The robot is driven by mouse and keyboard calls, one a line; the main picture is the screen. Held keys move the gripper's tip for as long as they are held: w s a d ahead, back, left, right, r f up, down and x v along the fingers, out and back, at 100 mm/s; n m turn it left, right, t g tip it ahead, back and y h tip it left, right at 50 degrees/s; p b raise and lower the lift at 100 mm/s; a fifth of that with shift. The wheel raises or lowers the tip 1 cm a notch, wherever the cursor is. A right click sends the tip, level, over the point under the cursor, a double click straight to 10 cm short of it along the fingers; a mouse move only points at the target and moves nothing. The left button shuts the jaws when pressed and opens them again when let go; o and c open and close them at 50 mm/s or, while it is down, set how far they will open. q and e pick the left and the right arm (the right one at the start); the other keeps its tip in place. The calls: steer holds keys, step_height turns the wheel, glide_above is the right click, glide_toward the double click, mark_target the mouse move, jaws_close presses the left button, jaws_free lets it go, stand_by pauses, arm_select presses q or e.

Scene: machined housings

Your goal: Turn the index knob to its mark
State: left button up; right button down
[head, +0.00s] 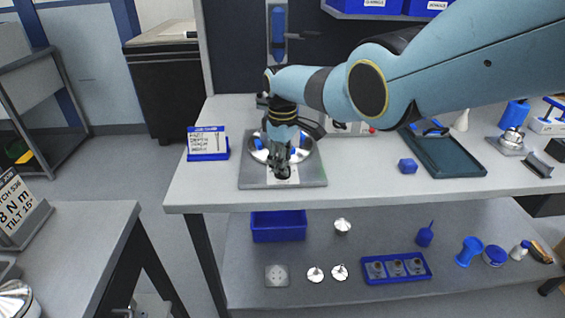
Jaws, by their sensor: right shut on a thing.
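A grey square plate (252,181) lies on the table and bears a shiny round housing (306,154) with blue parts. My right gripper (282,170) comes down over the housing from above, at the plate's front middle. It is shut on the index knob, which its dark fingers almost wholly hide. A pale label shows on the plate around the fingertips. The mark and the knob's angle cannot be made out. My left gripper is not in view.
A blue-based sign (208,144) stands left of the plate. The table between plate and block is clear. A lower shelf holds a blue bin (279,227) and a blue part tray (397,268).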

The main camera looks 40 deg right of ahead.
steer(key=shift+w+n, duration=0.1)
steer(key=shift+n, duration=0.7)
steer(key=c, duration=1.6)
jaws_free()
step_height(320, 180, up, 12)
steer(key=shift+r, duration=0.1)
